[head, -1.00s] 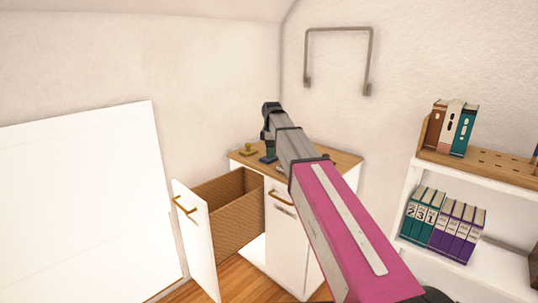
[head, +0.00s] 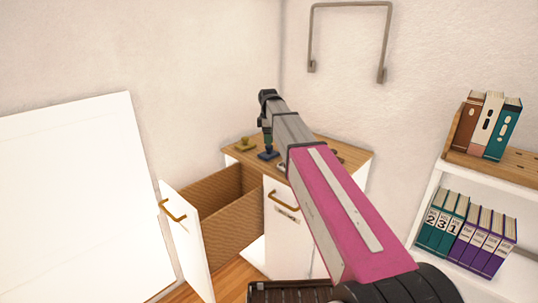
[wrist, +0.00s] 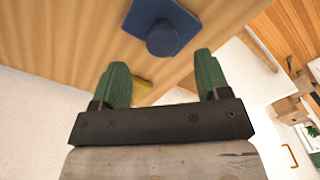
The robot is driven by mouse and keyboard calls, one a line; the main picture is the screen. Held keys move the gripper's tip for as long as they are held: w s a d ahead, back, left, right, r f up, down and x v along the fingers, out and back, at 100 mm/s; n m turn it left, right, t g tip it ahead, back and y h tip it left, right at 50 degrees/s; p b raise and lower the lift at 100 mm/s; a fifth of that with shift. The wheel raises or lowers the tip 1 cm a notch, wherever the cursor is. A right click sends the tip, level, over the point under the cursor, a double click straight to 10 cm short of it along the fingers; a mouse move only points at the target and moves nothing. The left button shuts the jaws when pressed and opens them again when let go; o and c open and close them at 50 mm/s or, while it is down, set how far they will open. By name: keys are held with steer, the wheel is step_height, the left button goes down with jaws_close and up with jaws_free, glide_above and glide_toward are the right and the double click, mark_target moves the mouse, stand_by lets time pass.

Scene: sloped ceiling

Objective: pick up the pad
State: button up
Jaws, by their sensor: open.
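A blue square block with a round knob (head: 268,155) lies on the wooden top of the white cabinet; it also shows in the wrist view (wrist: 165,25), just beyond my fingertips. A yellow piece (head: 245,144) lies to its left on the same top and is partly hidden behind my left finger in the wrist view (wrist: 140,90). I cannot tell for certain which of these is the pad. My gripper (wrist: 162,62) has its green fingers apart with nothing between them. In the head view my gripper (head: 267,141) is above the blue block.
A white shelf unit with books (head: 495,165) stands at right. A white panel (head: 70,205) leans at left.

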mark_target(269, 146)
steer(key=shift+s+d+f, duration=0.1)
steer(key=shift+f, duration=1.45)
steer(key=shift+s+d+f, duration=0.1)
steer(key=shift+f, duration=1.4)
steer(key=c, duration=1)
